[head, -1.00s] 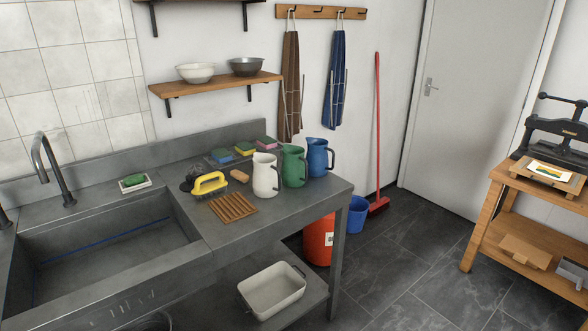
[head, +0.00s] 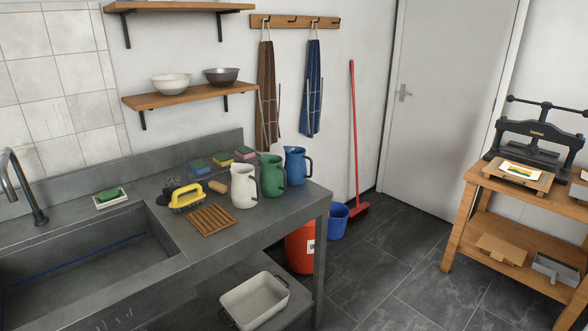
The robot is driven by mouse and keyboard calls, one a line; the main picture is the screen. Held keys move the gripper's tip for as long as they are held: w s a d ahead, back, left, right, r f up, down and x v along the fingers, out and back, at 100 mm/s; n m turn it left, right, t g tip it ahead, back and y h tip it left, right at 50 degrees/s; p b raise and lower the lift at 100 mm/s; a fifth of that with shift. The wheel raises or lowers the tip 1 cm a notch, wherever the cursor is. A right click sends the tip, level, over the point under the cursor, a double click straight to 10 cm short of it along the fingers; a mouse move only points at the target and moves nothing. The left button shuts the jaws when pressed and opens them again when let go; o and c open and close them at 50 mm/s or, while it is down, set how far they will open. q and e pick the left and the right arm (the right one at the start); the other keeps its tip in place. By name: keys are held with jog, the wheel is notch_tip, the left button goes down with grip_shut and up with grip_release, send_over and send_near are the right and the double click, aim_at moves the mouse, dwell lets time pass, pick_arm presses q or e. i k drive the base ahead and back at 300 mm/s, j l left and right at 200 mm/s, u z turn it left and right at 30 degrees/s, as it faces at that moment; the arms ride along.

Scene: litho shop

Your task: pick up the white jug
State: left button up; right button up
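The white jug (head: 243,187) stands upright on the grey counter (head: 258,223), right of the sink. Its handle side is turned toward the green jug (head: 271,176), which stands close behind it to the right. A blue jug (head: 296,166) stands farther right, near the counter's right end. Neither of my grippers shows in the head view.
Left of the white jug are a wooden slatted rack (head: 211,220), a yellow-handled brush (head: 187,198) and several sponges. The sink (head: 90,262) is at the left. A white tub (head: 254,301) sits on the lower shelf. Dark floor (head: 385,266) lies open right of the counter.

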aim_at(245, 189)
jog(key=i+j+z, duration=0.3)
jog(key=i+j, duration=0.15)
jog(key=i, duration=0.2)
jog(key=i+j+z, duration=0.35)
jog(key=i+j, duration=0.2)
jog(key=i, duration=0.1)
